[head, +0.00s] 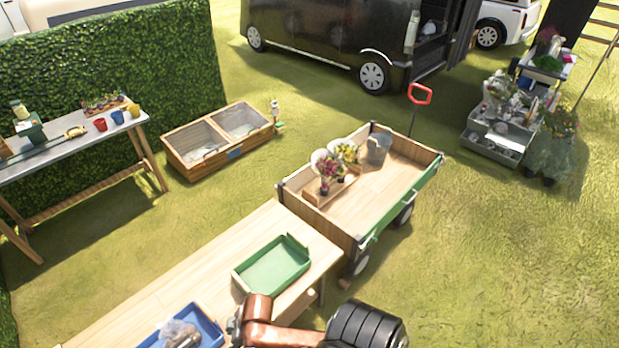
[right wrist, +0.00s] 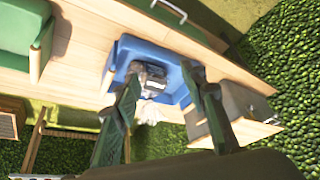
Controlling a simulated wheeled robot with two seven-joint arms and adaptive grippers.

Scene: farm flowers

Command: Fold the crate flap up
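A green crate (head: 272,268) stands on the wooden table, with low sides and a higher end toward the wagon. Its side shows at the left of the right wrist view (right wrist: 22,38). A blue crate (head: 210,328) holds clear-wrapped and grey items; it also shows in the right wrist view (right wrist: 125,48). I cannot tell which crate carries the flap. My right gripper (right wrist: 162,72) is open, its fingers apart on either side of the blue crate's near part in that view; contact cannot be told. Its fingers are not clear in the head view. My left gripper is not in view.
The wooden table (head: 150,293) abuts a wagon (head: 385,190) with flowers and a bucket. A grey crate (right wrist: 235,108) stands beside the blue one. A cold frame (head: 218,140) and potting table (head: 75,138) stand behind.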

